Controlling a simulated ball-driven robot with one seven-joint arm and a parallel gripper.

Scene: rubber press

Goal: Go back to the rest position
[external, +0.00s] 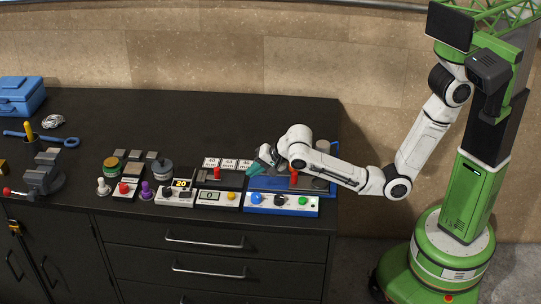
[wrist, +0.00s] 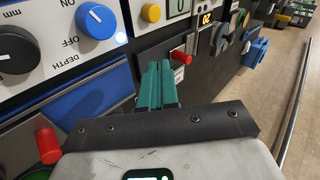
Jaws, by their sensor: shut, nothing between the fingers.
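My gripper (external: 254,168) is at the left side of the blue press unit (external: 262,183) on the black bench, its teal fingers pointing down and left. In the wrist view the two teal fingers (wrist: 157,85) lie together with nothing between them. The fingers appear close to the panels in that view; I cannot tell whether they touch anything. My arm reaches in from the right and partly hides the press unit. The press panel's blue ON/OFF knob (wrist: 95,20) and black DEPTH knob (wrist: 14,50) show in the wrist view.
A gauge box with a yellow knob (external: 231,196) and a box reading 20 (external: 181,184) stand left of the press. A red lever (external: 294,178) rises beside my arm. Further left are a vise (external: 42,176) and a blue toolbox (external: 22,95). The rear bench centre is clear.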

